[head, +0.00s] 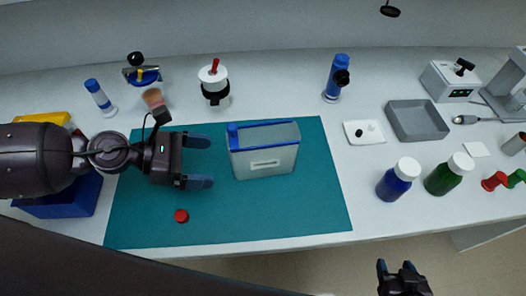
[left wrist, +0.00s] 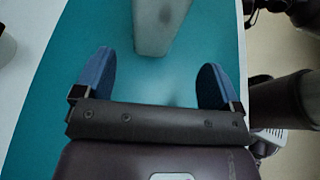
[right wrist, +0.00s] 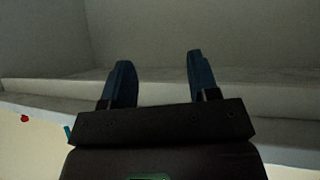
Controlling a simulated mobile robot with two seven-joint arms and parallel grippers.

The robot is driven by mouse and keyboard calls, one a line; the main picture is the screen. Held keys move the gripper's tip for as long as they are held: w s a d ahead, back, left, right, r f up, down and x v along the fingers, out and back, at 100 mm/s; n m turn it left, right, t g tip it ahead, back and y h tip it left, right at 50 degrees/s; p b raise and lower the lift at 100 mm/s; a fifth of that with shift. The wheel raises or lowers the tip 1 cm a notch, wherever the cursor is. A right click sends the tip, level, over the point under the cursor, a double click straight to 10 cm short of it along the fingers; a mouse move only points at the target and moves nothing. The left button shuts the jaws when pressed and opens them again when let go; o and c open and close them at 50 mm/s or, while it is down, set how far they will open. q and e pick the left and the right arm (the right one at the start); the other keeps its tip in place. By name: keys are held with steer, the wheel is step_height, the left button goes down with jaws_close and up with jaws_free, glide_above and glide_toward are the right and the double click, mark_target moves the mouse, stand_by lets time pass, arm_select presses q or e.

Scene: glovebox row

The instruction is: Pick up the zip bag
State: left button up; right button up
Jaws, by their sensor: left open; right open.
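The zip bag (head: 264,152) is a translucent grey-white pouch with a blue strip along its top edge. It stands on the teal mat (head: 150,225) in the head view. Part of it shows at the top of the left wrist view (left wrist: 158,25). My left gripper (head: 201,162) is open and empty just left of the bag, its blue fingers pointing towards it with a gap between. My right gripper (head: 400,270) is open and empty, low in the head view, off the front edge of the bench and far from the bag.
A red cap (head: 181,216) lies on the mat in front of my left gripper. A blue bottle (head: 398,179), a green bottle (head: 448,174) and a grey tray (head: 417,121) stand right of the mat. A white pot with a red handle (head: 213,80) stands behind it.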

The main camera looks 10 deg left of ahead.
mark_target(237, 162)
arm_select(q)
steer(key=shift+p+x, duration=0.45)
steer(key=shift+x, duration=0.8)
steer(key=shift+w+d+f, duration=0.2)
steer(key=shift+w+d, duration=0.05)
steer(key=shift+d, duration=0.1)
steer(key=x, duration=0.3)
steer(key=shift+w+a+f+p, duration=0.1)
steer(key=shift+w+f+p, duration=0.05)
steer(key=shift+w+p, duration=0.2)
steer(key=shift+d+f, duration=0.15)
steer(key=shift+d, duration=0.15)
steer(key=shift+w+d+f, duration=0.1)
steer(key=shift+d+f, duration=0.15)
steer(key=c, duration=1)
steer(key=shift+r+p, duration=0.1)
steer(key=shift+p, duration=0.2)
